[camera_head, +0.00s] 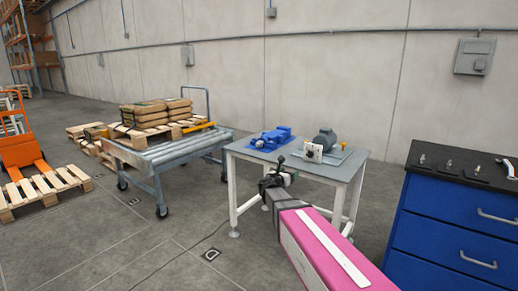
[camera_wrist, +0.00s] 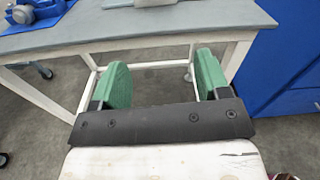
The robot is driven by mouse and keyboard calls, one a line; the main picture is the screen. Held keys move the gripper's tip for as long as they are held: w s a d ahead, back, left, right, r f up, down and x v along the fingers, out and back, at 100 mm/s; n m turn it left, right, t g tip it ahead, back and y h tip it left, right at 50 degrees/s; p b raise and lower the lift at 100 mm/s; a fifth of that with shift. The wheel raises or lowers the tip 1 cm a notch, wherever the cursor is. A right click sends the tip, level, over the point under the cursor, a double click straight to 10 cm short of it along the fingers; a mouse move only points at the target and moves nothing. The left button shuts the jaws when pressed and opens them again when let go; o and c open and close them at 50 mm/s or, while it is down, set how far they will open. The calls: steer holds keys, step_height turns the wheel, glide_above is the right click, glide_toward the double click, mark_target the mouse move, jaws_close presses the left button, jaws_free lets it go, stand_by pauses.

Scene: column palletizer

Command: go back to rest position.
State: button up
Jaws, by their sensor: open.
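My gripper (camera_wrist: 163,75) shows from above in the wrist view. Its two green finger pads stand wide apart on a black bar, and nothing is between them. Past the fingers I see the front edge and white legs of the grey-topped work table (camera_wrist: 130,22), with floor beneath it. In the head view the dark end of my arm is in front of the same table (camera_head: 250,150), low at its front side. The fingers cannot be made out clearly there.
A blue vise (camera_head: 270,139) and a grey motor-like machine (camera_head: 325,141) stand on the table. A blue drawer cabinet (camera_head: 440,230) is close on the right. A roller cart (camera_head: 172,152) with loaded pallet stands left. Open floor (camera_head: 130,240) lies front left.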

steer(key=s+d+f+m+g+y, duration=0.3)
steer(key=s+d+f+m+g, duration=0.6)
steer(key=s+f+m, duration=0.6)
steer(key=s+a+f+m+g+y, duration=0.1)
steer(key=s+f+m+g+y, duration=0.1)
steer(key=s+m, duration=0.4)
steer(key=s+a+f+m+g+y, duration=0.2)
steer(key=s+f+m+g+y, duration=0.1)
steer(key=s+m, duration=0.4)
steer(key=shift+s+a+f+m+y, duration=0.25)
steer(key=shift+f+m+y, duration=0.65)
steer(key=shift+y, duration=0.4)
